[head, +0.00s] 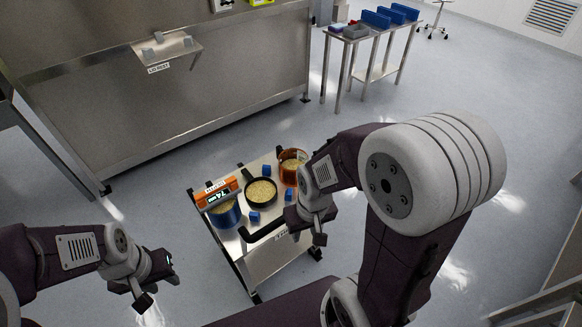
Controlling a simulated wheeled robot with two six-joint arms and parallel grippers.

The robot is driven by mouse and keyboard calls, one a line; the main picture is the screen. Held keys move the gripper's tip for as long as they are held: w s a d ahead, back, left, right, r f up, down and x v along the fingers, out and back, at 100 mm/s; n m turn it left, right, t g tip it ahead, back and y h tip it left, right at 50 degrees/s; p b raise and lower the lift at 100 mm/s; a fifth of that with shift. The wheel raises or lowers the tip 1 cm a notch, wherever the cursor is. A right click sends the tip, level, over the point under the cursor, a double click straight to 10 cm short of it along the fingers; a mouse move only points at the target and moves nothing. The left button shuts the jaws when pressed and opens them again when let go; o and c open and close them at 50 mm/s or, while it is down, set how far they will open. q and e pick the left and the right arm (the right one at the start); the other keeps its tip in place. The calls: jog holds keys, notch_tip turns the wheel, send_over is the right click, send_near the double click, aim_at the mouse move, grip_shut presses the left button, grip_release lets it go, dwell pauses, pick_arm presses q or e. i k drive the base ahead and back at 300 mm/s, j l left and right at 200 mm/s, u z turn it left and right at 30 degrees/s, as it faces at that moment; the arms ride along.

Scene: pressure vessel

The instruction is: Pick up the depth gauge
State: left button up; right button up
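An orange device with a small dark display, which looks like the depth gauge (219,194), is at the left end of a small metal cart (276,258). It sits at the back edge of a blue pot (226,217); whether it rests on the rim I cannot tell. My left gripper (158,282) is open and empty, left of the cart and apart from the gauge. My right gripper (308,237) is by the cart's front right side, to the right of the gauge. Its fingers look apart with nothing between them.
A large steel cabinet (180,100) with a small shelf (168,47) stands behind. A side table (372,33) holds bins.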

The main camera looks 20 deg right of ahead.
aim_at(202, 205)
jog(key=i+j+u, duration=0.15)
jog(key=i+j, duration=0.15)
jog(key=j, duration=0.15)
jog(key=i+j+u, duration=0.2)
jog(key=j, duration=0.25)
jog(key=i, duration=0.1)
